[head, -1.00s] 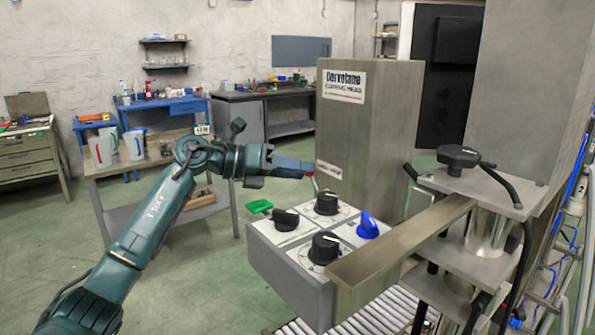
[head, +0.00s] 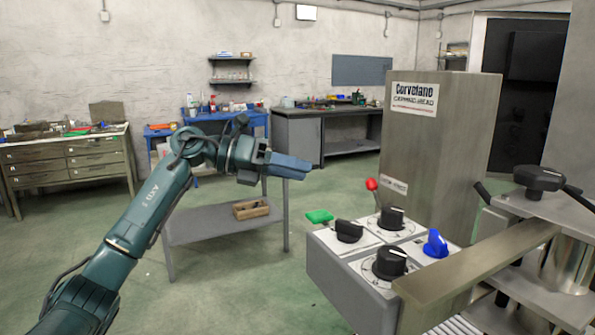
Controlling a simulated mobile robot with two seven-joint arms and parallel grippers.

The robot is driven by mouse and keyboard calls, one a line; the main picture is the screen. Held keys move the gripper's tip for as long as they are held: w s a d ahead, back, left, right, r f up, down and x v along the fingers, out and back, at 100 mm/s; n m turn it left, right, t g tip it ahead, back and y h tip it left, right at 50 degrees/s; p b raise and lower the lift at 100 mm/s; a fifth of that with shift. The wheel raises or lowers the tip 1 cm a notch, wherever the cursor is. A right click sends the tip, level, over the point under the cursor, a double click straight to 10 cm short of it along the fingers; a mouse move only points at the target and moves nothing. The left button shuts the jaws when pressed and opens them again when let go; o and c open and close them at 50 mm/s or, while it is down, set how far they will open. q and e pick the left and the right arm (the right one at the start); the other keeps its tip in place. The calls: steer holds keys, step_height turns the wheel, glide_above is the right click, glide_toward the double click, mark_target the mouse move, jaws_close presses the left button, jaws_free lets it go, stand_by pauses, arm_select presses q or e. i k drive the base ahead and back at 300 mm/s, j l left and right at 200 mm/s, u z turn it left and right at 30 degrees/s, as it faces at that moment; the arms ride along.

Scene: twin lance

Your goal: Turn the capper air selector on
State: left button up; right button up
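The capper's control panel (head: 330,270) is a grey box with a white top at the lower right in the head view. It carries a black selector knob (head: 349,231), two round black dials (head: 392,217) and a blue knob (head: 436,243). No label tells which is the capper air selector. My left gripper (head: 300,167) is above and to the left of the panel, apart from it and pointing right. Its blue-grey fingers lie together with no gap visible, and nothing shows in them. My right gripper is out of view.
A red-balled lever (head: 372,185) and a green part (head: 319,216) stand at the panel's back edge. The tall capping head housing (head: 440,150) rises behind it. A metal bar (head: 480,270) crosses the panel's right front. A grey table (head: 220,222) stands behind my arm.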

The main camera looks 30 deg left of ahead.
mark_target(437, 248)
steer(key=k, duration=1)
